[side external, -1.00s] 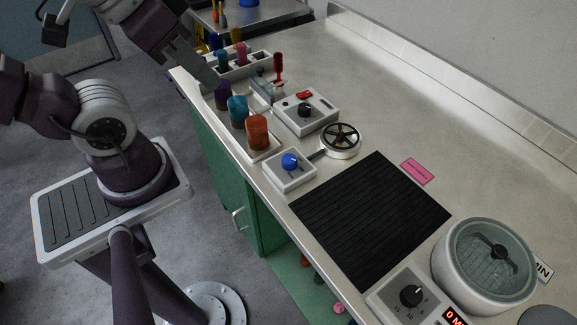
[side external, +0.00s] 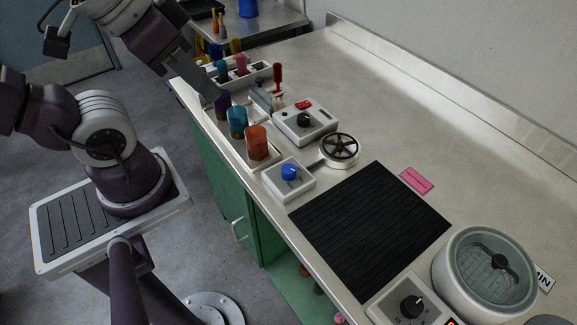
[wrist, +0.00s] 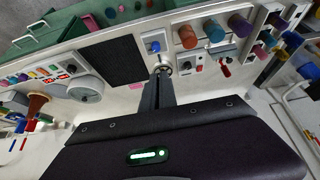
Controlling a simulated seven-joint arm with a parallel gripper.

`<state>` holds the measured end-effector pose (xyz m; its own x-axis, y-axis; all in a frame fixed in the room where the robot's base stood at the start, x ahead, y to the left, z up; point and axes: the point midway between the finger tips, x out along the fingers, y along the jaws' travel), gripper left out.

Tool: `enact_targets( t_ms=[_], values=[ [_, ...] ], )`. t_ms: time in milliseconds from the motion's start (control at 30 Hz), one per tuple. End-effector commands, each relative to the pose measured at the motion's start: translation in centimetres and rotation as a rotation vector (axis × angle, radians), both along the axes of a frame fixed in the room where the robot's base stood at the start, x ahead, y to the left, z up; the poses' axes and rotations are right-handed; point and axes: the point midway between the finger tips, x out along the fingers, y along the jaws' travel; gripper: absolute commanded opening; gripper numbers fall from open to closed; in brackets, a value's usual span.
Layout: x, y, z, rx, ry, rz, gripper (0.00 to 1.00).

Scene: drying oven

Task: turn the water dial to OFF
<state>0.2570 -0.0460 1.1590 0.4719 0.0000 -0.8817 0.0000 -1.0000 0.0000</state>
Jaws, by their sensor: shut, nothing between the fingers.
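The water dial is a blue knob (side external: 289,171) on a small white box (side external: 291,187) near the counter's front edge. It also shows in the wrist view (wrist: 154,46), above and slightly left of my fingertips in the picture. The lettering and the dial's setting are too small to read. My gripper (side external: 212,97) is at the upper left in the side view, by the purple-topped cylinder and apart from the dial. In the wrist view my gripper's fingers (wrist: 160,72) are together, with nothing between them.
A spoked wheel burner (side external: 339,150) stands beside the dial box. Orange (side external: 256,142) and blue (side external: 237,121) cylinders stand to its left. A white box with a black knob (side external: 305,122) is behind. A black mat (side external: 370,230) lies to the right.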

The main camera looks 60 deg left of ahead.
Motion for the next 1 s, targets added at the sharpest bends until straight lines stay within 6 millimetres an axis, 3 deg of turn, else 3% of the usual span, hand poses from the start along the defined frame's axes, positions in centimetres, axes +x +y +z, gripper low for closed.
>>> enact_targets(
  t_ms=[33, 133, 233, 333, 467, 600, 1000],
  values=[
    [0.2, 0.0, 0.0, 0.001, 0.005, -0.002, 0.14],
    [2.0, -0.1, -0.7, 0.009, 0.065, -0.027, 0.33],
    [5.8, -0.4, -3.1, 0.025, 0.177, -0.081, 0.51],
    [9.6, -0.8, -7.1, 0.041, 0.293, -0.144, 0.51],
    [12.5, -1.1, -12.8, 0.055, 0.410, -0.210, 0.51],
    [13.5, -1.4, -16.7, 0.063, 0.476, -0.250, 0.51],
    [13.5, -1.4, -23.3, 0.064, 0.494, -0.257, 0.51]
  ],
)
